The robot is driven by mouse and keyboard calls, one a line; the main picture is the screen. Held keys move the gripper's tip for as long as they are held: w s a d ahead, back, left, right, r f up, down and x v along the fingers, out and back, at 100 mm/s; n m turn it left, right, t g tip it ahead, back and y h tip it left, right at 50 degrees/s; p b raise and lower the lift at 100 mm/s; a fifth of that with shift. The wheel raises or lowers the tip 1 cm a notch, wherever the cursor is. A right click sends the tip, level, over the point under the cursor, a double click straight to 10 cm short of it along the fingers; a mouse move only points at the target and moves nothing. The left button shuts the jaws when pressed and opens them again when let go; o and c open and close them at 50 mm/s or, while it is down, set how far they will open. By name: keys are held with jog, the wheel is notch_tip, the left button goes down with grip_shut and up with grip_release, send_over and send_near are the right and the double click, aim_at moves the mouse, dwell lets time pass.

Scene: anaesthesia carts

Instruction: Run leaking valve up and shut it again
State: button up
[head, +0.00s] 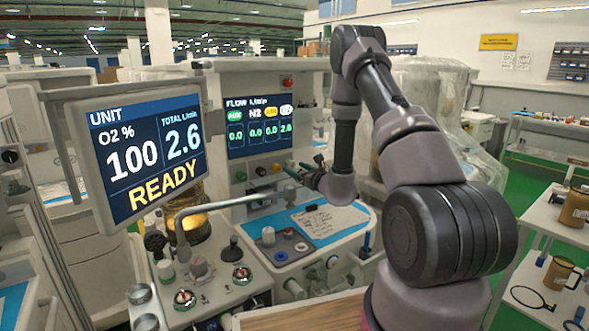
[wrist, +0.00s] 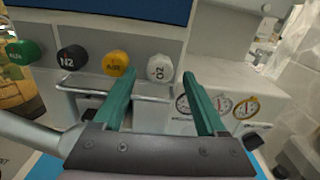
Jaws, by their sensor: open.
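The flow screen (head: 259,122) reads 0.0 under AUX, N2 and AIR, and 2.6 in the rightmost, white column. The unit screen (head: 147,152) reads O2 100 %, total 2.6 L/min, READY. In the wrist view a row of valve knobs runs from green AUX (wrist: 22,52), black N2 (wrist: 72,58) and yellow AIR (wrist: 116,63) to white O2 (wrist: 160,67). My gripper (wrist: 155,76) is open, its teal fingers pointing at the panel. The O2 knob shows between the fingertips; I cannot tell whether they touch it. In the head view my gripper (head: 302,169) is near the knob row.
A metal rail (wrist: 135,92) runs below the knobs. Several round gauges (wrist: 222,104) sit right of the fingers. A grey pipe (head: 228,202) crosses in front of the machine. A worktop with a blue sheet (head: 335,222) lies below. A side table (head: 545,285) holds brown jugs.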

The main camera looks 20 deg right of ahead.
jog(key=shift+w+a, duration=0.25)
jog(key=shift+w, duration=0.35)
grip_shut()
jog(key=shift+m, duration=0.3)
